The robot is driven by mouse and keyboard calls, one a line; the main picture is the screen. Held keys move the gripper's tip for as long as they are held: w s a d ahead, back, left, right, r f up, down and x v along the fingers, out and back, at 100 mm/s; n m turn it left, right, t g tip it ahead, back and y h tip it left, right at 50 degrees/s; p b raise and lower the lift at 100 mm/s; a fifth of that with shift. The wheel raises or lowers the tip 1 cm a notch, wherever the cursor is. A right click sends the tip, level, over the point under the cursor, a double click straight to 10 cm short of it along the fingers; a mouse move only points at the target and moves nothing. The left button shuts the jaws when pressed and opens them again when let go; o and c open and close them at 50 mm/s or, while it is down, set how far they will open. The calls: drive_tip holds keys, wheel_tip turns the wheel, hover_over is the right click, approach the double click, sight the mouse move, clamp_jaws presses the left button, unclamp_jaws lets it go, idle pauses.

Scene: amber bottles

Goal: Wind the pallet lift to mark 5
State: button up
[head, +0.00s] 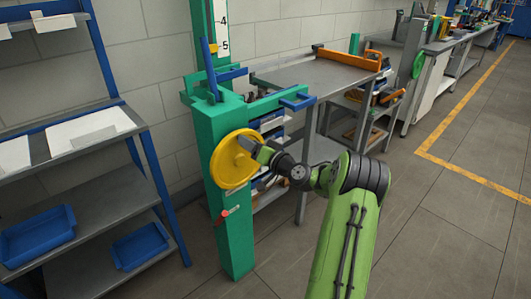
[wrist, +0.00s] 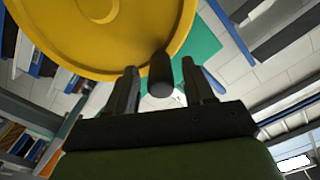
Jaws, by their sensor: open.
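The pallet lift is a green column (head: 231,225) with a yellow handwheel (head: 228,165) on its side. A white scale (head: 221,20) above shows marks 4 and 5, and a small yellow piece (head: 212,48) sits beside it, about level with 5. Blue and green fork arms (head: 297,102) stick out at the column's top. My gripper (head: 264,148) is at the wheel's right edge. In the wrist view the wheel (wrist: 95,30) fills the upper left, and its black knob (wrist: 161,77) stands between my open fingers (wrist: 160,72), with gaps visible on both sides.
A red lever (head: 222,216) is low on the column. A shelf rack (head: 100,190) with blue trays (head: 38,236) stands to the left. A grey bench (head: 310,72) with an orange bar stands close behind the lift. The floor to the right is clear.

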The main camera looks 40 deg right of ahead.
drive_tip(key=s, duration=1.3)
drive_tip(key=shift+s+d+p, duration=0.2)
drive_tip(key=shift+s+p, duration=0.1)
drive_tip(key=shift+p, duration=0.05)
